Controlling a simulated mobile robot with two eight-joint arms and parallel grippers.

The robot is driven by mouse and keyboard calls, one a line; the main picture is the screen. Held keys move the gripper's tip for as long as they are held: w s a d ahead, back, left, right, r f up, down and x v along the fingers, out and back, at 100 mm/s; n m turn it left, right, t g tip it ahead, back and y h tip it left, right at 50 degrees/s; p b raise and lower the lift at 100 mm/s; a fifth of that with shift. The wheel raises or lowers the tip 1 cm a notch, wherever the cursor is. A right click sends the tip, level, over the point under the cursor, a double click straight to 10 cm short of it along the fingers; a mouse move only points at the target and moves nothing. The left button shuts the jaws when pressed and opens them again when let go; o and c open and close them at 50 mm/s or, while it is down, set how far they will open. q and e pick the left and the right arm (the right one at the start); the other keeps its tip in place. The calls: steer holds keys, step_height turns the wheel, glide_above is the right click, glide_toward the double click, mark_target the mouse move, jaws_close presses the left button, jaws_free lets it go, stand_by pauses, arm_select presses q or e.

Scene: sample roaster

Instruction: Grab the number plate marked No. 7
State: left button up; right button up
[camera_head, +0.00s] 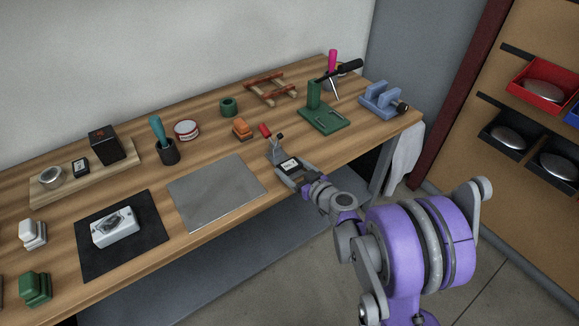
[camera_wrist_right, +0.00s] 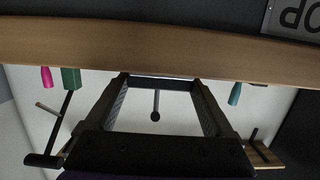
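A small dark plate with a white label (camera_head: 290,165) is at the front edge of the workbench, by the foot of a red-handled clamp. Its marking is too small to read, so I cannot tell whether it is No. 7. My right gripper (camera_head: 291,172) is at this plate, its fingers apart on either side of it. In the right wrist view the gripper (camera_wrist_right: 160,82) shows a thin edge spanning between its fingertips. I cannot tell whether the fingers press on it. My left gripper is not in view.
The red-handled clamp (camera_head: 277,151) stands right behind the plate. A grey sheet (camera_head: 215,194) lies to the left, and a green stand (camera_head: 322,117) and blue vise (camera_head: 380,102) to the right. A small dark labelled block (camera_head: 81,166) lies on a wooden board (camera_head: 51,190).

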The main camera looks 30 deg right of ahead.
steer(key=c, duration=0.5)
